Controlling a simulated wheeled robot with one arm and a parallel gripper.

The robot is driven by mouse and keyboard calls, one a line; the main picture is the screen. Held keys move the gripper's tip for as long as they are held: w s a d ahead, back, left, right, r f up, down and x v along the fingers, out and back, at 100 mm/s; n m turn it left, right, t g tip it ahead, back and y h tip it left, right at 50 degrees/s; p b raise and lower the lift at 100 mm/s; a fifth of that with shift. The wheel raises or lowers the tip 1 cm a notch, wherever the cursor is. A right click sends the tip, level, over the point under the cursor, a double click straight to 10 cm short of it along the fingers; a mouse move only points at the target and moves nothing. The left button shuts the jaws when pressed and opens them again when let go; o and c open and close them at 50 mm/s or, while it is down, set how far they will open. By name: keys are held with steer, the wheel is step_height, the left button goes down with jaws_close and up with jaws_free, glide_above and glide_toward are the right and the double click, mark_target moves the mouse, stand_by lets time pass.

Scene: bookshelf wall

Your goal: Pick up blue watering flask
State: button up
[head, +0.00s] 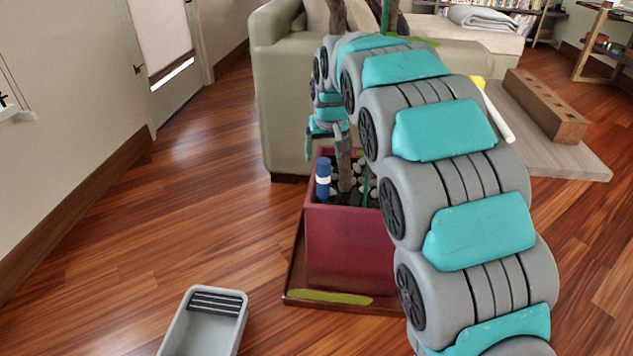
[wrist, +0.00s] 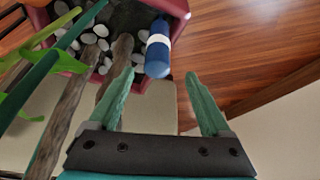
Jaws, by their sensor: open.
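The blue flask (head: 323,178) with a white band stands in the red planter (head: 345,245), near the planter's left side in the head view. In the wrist view the flask (wrist: 158,48) is at the top centre, at the planter's rim, beyond my fingertips. My gripper (wrist: 162,78) is open, with one finger on each side and nothing held between them. In the head view my gripper (head: 327,152) is small, just above and behind the planter, and partly hidden by my arm.
Plant stems (wrist: 70,100) and white pebbles (wrist: 88,38) fill the planter beside the flask. A beige armchair (head: 285,85) stands behind it. A grey tray (head: 205,325) lies on the floor at the front left. The wooden floor on the left is clear.

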mark_target(324, 163)
steer(key=x, duration=0.7)
steer(key=shift+s+d, duration=0.1)
steer(key=shift+d, duration=0.1)
jaws_close()
stand_by(0.5)
